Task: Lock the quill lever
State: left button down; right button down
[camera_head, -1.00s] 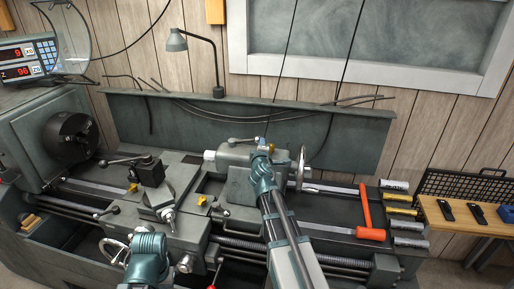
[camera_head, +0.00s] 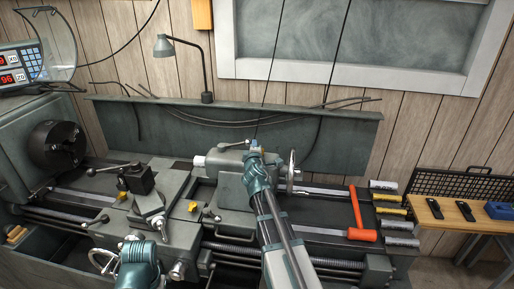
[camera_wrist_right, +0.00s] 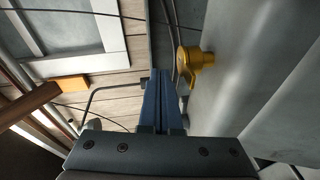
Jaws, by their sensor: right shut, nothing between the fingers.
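The grey tailstock (camera_head: 232,160) sits on the lathe bed in the head view. A thin lever with a dark end (camera_head: 224,146), likely the quill lever, lies along its top. My right gripper (camera_head: 254,144) is at the top of the tailstock, just right of that lever, and hides part of it. In the right wrist view its blue fingers (camera_wrist_right: 164,78) are shut and empty. A yellow fitting (camera_wrist_right: 196,62) on a grey surface stands beside the fingertips, apart from them. I cannot tell whether it belongs to the lever. My left arm shows at the bottom; its gripper does not.
The tailstock handwheel (camera_head: 291,170) is just right of my right gripper. An orange hammer (camera_head: 361,234) and several cylindrical tools lie on the right of the bed. A lamp (camera_head: 206,72) stands behind. The carriage and tool post (camera_head: 140,178) are to the left.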

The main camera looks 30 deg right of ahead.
jog(key=p+v, duration=0.1)
jog(key=v, duration=0.3)
jog(key=shift+s+d+r, duration=0.15)
pick_arm(q)
jog(key=shift+s+a+r+p, duration=0.1)
jog(key=shift+a+r+p, duration=0.15)
jog(key=shift+r, duration=0.3)
jog(key=shift+a+r+p, duration=0.1)
jog(key=shift+r+p, duration=0.2)
jog(key=shift+r, duration=0.2)
pick_arm(e)
jog(key=s+d+r, duration=0.1)
jog(key=s+d, duration=0.2)
jog(key=s, duration=0.6)
jog(key=shift+d, duration=0.25)
